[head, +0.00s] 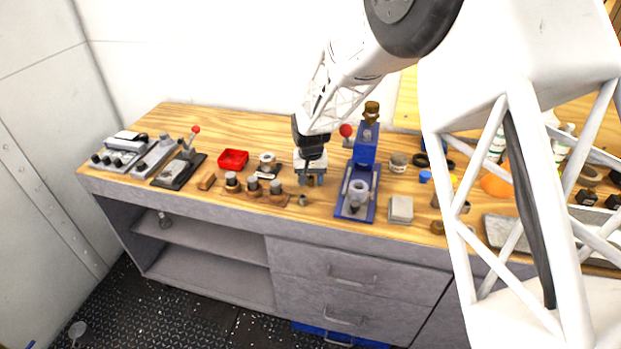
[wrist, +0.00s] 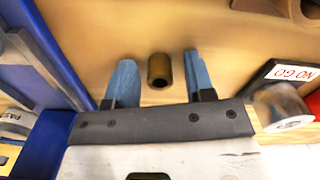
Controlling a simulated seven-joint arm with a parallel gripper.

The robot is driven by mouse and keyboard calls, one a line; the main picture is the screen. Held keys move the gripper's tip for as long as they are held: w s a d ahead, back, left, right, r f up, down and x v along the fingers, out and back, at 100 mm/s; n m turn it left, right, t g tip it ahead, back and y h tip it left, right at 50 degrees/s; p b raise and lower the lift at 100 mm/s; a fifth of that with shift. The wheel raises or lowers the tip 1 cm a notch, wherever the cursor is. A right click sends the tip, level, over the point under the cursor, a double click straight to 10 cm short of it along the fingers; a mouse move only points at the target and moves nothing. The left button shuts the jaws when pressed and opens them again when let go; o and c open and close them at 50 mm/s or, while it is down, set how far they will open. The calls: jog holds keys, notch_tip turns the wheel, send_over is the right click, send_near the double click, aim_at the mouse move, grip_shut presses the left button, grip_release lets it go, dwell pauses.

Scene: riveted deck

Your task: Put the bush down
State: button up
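The bush (wrist: 159,70) is a small brown-grey metal sleeve with a dark bore. It stands on the wooden bench and shows small near the front edge in the head view (head: 303,200). My gripper (head: 310,182) is low over the bench, pointing down. In the wrist view its two blue fingers (wrist: 158,80) are apart, one on each side of the bush, with a clear gap on both sides. The gripper is open and holds nothing. The blue press (head: 358,190) stands just right of my gripper, with a grey cylindrical piece on its base.
Wooden blocks with dark-topped plugs (head: 253,188) stand just left of the bush. A NO GO plate (wrist: 292,72) and a metal ring (wrist: 282,107) lie close by. A red tray (head: 233,159) is further left. A grey square block (head: 400,209) lies right of the press.

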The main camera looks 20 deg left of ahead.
notch_tip(320, 180, up, 12)
jog(key=shift+r, duration=0.15)
dwell(0.8)
jog(key=shift+s, duration=0.15)
dwell(0.5)
jog(key=s+d+f+m+h, duration=0.1)
jog(key=s+d+f, duration=0.1)
jog(key=s+d, duration=0.5)
jog(key=s+d+r+t, duration=0.1)
jog(key=s+d+r, duration=0.4)
jog(key=d, duration=0.2)
jog(key=s+d+r+m, duration=0.1)
jog(key=s+d+r, duration=0.35)
jog(key=d, duration=0.25)
jog(key=s+d+r+t, duration=0.1)
jog(key=s+d+r, duration=0.45)
jog(key=d, duration=0.25)
jog(key=s+d, duration=0.4)
jog(key=s, duration=0.4)
jog(key=s+d+m, duration=0.1)
jog(key=s+d, duration=0.4)
jog(key=s, duration=0.3)
jog(key=shift+s+d+r+t+y, duration=0.2)
jog(key=shift+r+t+y, duration=0.1)
jog(key=shift+r+y, duration=0.1)
jog(key=shift+o, duration=0.5)
jog(key=shift+w, duration=0.1)
